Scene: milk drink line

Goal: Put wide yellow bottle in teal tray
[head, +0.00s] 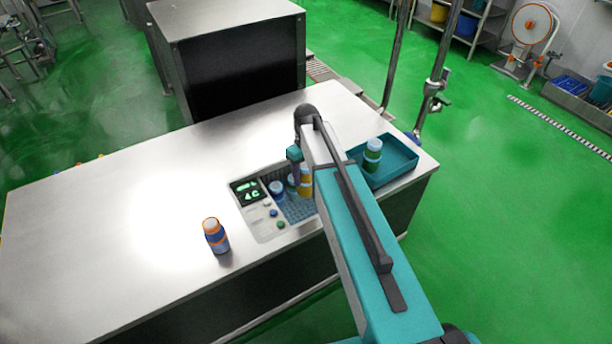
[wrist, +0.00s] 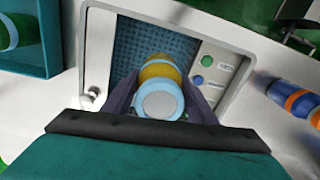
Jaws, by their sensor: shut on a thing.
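The wide yellow bottle (head: 305,183) shows yellow with a pale cap, partly behind my arm, at the blue-meshed station in the head view. In the wrist view my gripper (wrist: 160,98) has a finger on each side of the yellow bottle (wrist: 159,71), which has light blue bands and a round pale cap facing the camera. My gripper is shut on it. Whether its base touches the mesh is unclear. The teal tray (head: 402,166) lies to the right on the counter and shows at the wrist view's upper left (wrist: 53,38).
A green-and-white bottle (head: 372,157) stands in the tray. The counter's left part is clear.

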